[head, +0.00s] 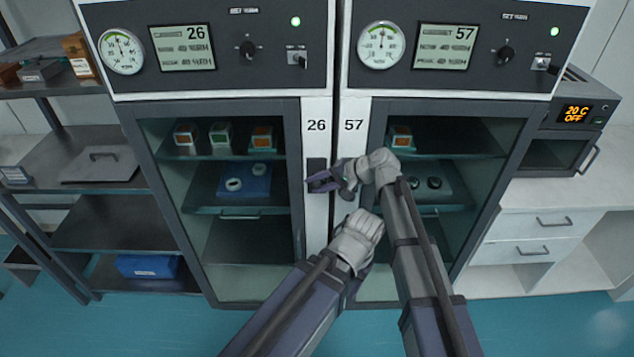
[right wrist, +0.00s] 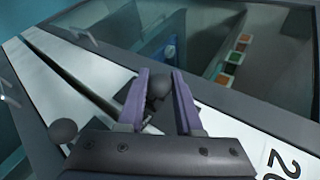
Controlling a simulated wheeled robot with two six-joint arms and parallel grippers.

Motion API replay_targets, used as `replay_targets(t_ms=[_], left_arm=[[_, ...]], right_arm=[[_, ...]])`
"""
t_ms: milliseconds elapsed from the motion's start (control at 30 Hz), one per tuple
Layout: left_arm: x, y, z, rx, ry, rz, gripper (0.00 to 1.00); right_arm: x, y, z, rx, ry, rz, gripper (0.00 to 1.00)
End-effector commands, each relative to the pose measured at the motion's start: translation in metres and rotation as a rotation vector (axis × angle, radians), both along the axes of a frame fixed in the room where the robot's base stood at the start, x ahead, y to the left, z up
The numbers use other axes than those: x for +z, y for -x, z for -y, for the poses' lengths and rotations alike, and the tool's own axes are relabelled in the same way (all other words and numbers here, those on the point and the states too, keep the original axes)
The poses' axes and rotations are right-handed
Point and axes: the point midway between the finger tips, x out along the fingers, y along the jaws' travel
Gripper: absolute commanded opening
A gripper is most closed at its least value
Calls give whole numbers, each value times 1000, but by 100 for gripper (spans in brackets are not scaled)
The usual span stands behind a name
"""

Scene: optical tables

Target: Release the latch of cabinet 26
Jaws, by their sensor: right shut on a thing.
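Cabinet 26 (head: 316,125) stands at the left of the pair, its glass door (head: 225,200) closed. Its dark latch plate (head: 317,165) is on the white strip beside the door. My right gripper (head: 318,183) reaches it from the right, and its purple fingers are shut on the dark latch knob. In the right wrist view, the knob (right wrist: 159,88) sits between the two fingertips (right wrist: 160,95). The back of the knob is hidden. My left arm ends low in front of the cabinets, and its fingers are hidden.
Cabinet 57 (head: 353,125) stands close at the right, its latch hidden behind my right arm in the head view. A second round knob (right wrist: 62,130) shows in the right wrist view. Shelves (head: 110,225) stand at the left, drawers (head: 530,225) at the right.

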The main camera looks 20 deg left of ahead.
Motion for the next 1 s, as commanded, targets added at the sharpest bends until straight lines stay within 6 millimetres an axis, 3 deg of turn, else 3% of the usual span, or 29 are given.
replay_targets(t_ms=[433, 467, 700, 1000], left_arm=[[1, 0, 0, 0, 0, 0, 50], [1, 0, 0, 0, 0, 0, 50], [1, 0, 0, 0, 0, 0, 50], [2, 0, 0, 0, 0, 0, 50]], right_arm=[[1, -1, 0, -1, 1, -7, 0], [1, -1, 0, -1, 1, -7, 36], [1, -1, 0, -1, 1, -7, 63], [2, 0, 1, -1, 2, -6, 64]])
